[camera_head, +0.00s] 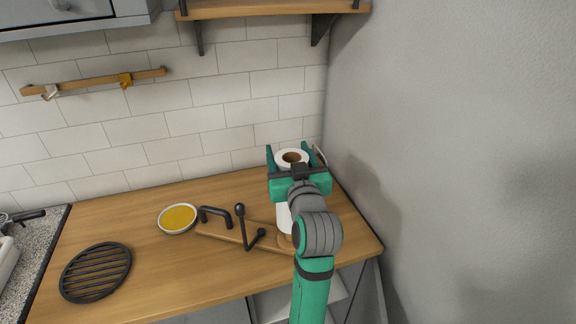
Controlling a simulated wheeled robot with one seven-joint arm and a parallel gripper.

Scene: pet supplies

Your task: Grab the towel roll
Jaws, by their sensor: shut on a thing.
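The towel roll (292,155) is white with a brown core opening at its top, and it stands upright near the right end of the wooden counter by the tiled wall. My gripper (292,158) is at the top of the roll, with one green finger on its left and one on its right, shut on it. My gripper and arm hide most of the roll's lower part, so I cannot tell whether its base touches the counter.
A wooden board (225,233) with black handles lies on the counter (150,262), left of my arm. A bowl of yellow content (178,218) and a black round trivet (96,272) are farther left. A grey wall (450,150) closes the right side. A shelf (270,9) hangs above.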

